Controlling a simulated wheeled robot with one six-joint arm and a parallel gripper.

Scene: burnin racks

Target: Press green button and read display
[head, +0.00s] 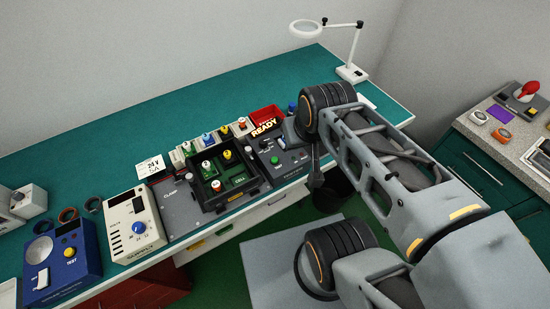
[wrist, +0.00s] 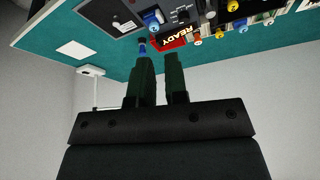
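A small green button (head: 275,160) sits on a dark control panel (head: 296,163) at the right end of the fixture. A dark display (head: 265,127) with yellow letters reading READY stands behind that panel. The display also shows, turned over, in the wrist view (wrist: 182,34). My gripper (wrist: 160,62) has two dark fingers with a gap between them and nothing held. In the head view my wrist and arm hang at the panel's right side, and the fingertips are hard to make out. I see no contact with the button. The green button is not clear in the wrist view.
A black tray (head: 262,185) with coloured knobs lies left of the panel. A cream SUPPLY box (head: 118,241) and a blue TEST box (head: 45,285) stand farther left. A red bin (head: 270,113) is behind. The teal bench (head: 130,138) is clear at the back.

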